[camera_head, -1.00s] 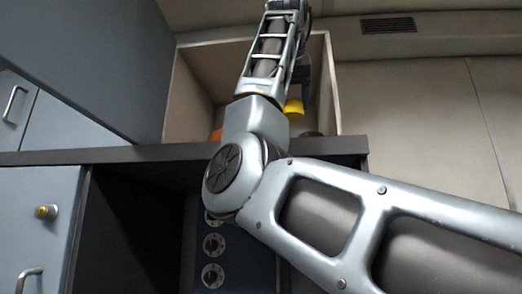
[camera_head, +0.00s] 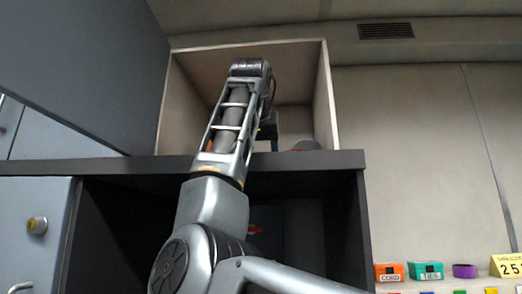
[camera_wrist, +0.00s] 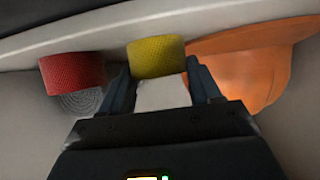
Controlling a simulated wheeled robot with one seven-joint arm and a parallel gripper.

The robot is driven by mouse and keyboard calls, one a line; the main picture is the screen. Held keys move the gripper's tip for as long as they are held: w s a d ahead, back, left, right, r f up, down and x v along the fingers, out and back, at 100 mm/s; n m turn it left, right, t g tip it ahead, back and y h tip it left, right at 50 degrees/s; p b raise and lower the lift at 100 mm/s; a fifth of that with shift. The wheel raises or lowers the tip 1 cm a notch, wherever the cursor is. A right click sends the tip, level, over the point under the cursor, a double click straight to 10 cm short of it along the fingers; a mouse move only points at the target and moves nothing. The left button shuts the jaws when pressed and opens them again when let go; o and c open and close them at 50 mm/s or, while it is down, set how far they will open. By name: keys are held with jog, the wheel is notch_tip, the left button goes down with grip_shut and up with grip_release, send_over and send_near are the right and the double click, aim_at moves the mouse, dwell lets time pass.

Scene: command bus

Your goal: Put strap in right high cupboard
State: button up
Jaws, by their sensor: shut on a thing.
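The yellow rolled strap (camera_wrist: 156,57) is between my gripper's fingers (camera_wrist: 159,72) in the wrist view, and the gripper is shut on it. The open high cupboard (camera_head: 325,108) is a beige box above the dark shelf edge in the head view. My arm reaches into it. The gripper and strap are mostly hidden behind my arm in the head view. In the wrist view a red roll (camera_wrist: 72,70) is left of the strap and an orange object (camera_wrist: 262,68) is right of it. I cannot tell whether the strap touches the cupboard floor.
A grey roll (camera_wrist: 82,102) shows beside the red one. The raised grey door panel (camera_head: 85,60) is at the upper left. The dark shelf edge (camera_head: 335,161) runs below the cupboard opening. Small coloured boxes (camera_head: 425,271) and a yellow number marker (camera_head: 507,265) are at the lower right.

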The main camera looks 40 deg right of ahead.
jog(key=o, duration=0.9)
jog(key=shift+c, duration=0.2)
jog(key=b+v, duration=0.3)
jog(key=v, duration=0.9)
